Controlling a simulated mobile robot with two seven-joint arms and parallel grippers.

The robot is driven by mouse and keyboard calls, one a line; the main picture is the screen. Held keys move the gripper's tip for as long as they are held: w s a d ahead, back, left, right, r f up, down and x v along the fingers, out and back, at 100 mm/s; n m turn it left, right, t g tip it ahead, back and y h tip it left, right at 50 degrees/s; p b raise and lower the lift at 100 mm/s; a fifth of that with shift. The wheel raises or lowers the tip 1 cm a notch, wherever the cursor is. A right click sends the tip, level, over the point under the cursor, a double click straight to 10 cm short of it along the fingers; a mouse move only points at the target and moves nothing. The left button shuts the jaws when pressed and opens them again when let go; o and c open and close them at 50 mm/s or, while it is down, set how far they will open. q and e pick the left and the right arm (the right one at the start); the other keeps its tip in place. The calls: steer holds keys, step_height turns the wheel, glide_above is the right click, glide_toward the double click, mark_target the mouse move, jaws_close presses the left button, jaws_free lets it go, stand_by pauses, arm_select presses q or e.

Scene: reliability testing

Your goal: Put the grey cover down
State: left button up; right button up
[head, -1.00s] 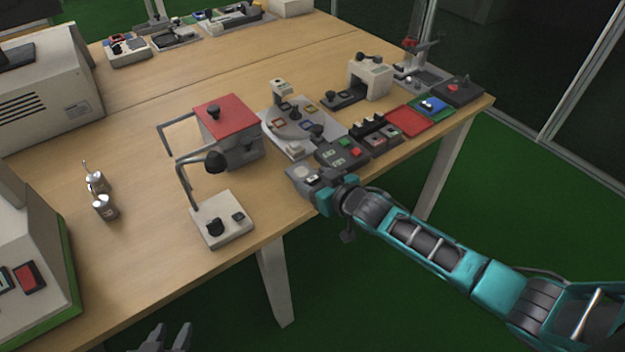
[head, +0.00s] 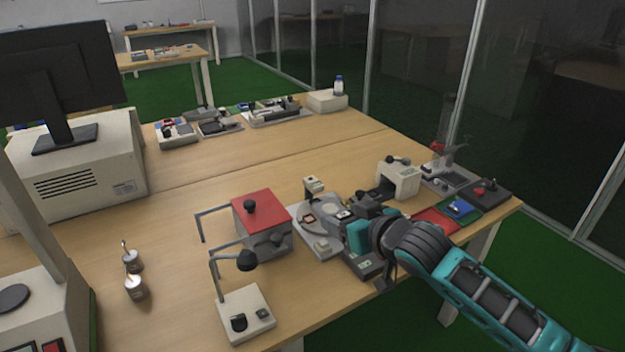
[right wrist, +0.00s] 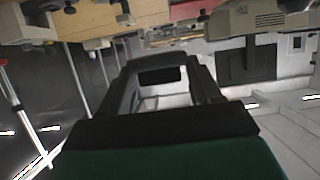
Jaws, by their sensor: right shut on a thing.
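My right gripper (head: 352,222) is over the front right part of the near table, reaching in from the right. It is shut on a small grey piece (head: 344,214), which I take to be the grey cover. In the right wrist view the grey cover (right wrist: 160,101) sits between the two dark fingers, with a black rectangular opening. The gripper and arm hide part of the devices beneath, so I cannot tell whether the cover touches anything. My left gripper is out of view.
A red-topped box (head: 262,210) and a white-based lamp-like stand (head: 246,318) are left of the gripper. A white board with a round plate (head: 318,208) is close beside it. A red tray (head: 436,222) lies to the right. Two small metal cans (head: 135,287) stand at left.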

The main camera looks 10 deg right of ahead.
steer(key=s+d+r+m+h, duration=0.1)
steer(key=s+m+h, duration=0.1)
steer(key=s, duration=0.4)
steer(key=s+d+r+m+h, duration=0.1)
steer(key=s+d+m+h, duration=0.1)
steer(key=s, duration=0.5)
steer(key=shift+s+d+r+t+h, duration=0.15)
steer(key=shift+s+r+t+h, duration=0.05)
steer(key=shift+r+t+h, duration=0.15)
steer(key=w+a+f+n+y, duration=0.1)
steer(key=w, duration=0.3)
steer(key=w+a+n+y, duration=0.1)
steer(key=w+y, duration=0.1)
steer(key=w, duration=0.3)
steer(key=w+a+f+n+y, duration=0.1)
steer(key=w+n, duration=0.1)
steer(key=w, duration=0.2)
steer(key=shift+w+a+f+y, duration=0.15)
steer(key=shift+w+f+y, duration=0.1)
steer(key=shift+f+y, duration=0.1)
